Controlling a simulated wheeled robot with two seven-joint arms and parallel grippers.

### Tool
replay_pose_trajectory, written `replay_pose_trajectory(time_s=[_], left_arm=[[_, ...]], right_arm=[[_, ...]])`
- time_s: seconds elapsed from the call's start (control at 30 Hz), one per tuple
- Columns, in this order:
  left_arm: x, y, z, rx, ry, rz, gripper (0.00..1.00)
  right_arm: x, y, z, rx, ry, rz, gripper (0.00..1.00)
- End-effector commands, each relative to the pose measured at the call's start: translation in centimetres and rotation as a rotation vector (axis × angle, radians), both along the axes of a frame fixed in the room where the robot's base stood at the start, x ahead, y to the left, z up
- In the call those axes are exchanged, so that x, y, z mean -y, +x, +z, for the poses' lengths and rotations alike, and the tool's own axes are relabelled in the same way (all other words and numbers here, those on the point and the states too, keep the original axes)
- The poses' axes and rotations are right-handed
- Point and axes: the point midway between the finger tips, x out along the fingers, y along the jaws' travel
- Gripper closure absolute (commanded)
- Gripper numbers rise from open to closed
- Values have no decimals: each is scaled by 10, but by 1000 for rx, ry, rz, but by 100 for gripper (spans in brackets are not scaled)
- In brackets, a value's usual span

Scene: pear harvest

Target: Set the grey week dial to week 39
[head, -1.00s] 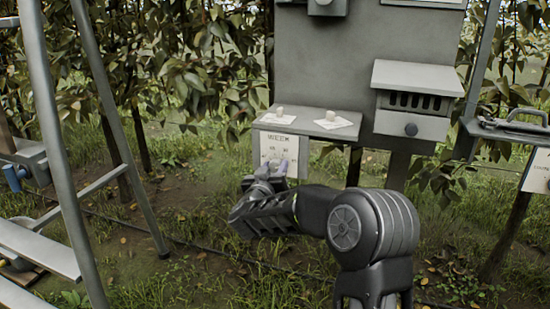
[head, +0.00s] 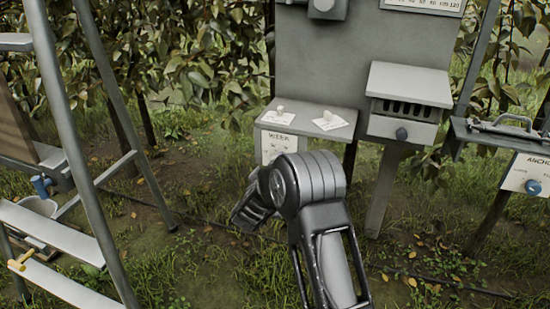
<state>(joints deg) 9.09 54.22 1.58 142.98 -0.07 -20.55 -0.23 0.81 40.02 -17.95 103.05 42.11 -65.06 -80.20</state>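The white week panel (head: 271,146) hangs below the front edge of a small grey shelf under the grey board. Its heading "WEEK" and a little of the scale show. My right arm's dark joint covers the lower part of the panel. The grey week dial is hidden behind it, so its setting cannot be read. My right arm comes in from the bottom of the view, and its wrist part (head: 250,208) is just below and left of the panel. The fingers are hidden, so I cannot tell whether they are open or touch the dial. My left gripper is not in view.
The small shelf (head: 306,116) holds two pale objects on white cards. A slotted grey box (head: 405,105) with a dark knob is to its right. Another panel with a blue knob (head: 533,187) is at far right. A grey ladder (head: 72,150) stands at left.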

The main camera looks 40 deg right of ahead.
Motion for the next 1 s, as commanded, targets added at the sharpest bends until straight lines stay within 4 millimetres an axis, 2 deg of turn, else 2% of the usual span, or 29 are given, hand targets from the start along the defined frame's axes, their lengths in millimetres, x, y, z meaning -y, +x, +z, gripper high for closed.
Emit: replay_pose_trajectory(time_s=[0.4,0.43,0.7,1.0], left_arm=[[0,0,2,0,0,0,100],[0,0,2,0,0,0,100],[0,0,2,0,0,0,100],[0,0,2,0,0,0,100]], right_arm=[[0,0,0,-8,-6,1,100],[0,0,0,-8,-6,1,62],[0,0,0,-8,-6,0,41],[-2,-1,0,-9,-5,1,41]])
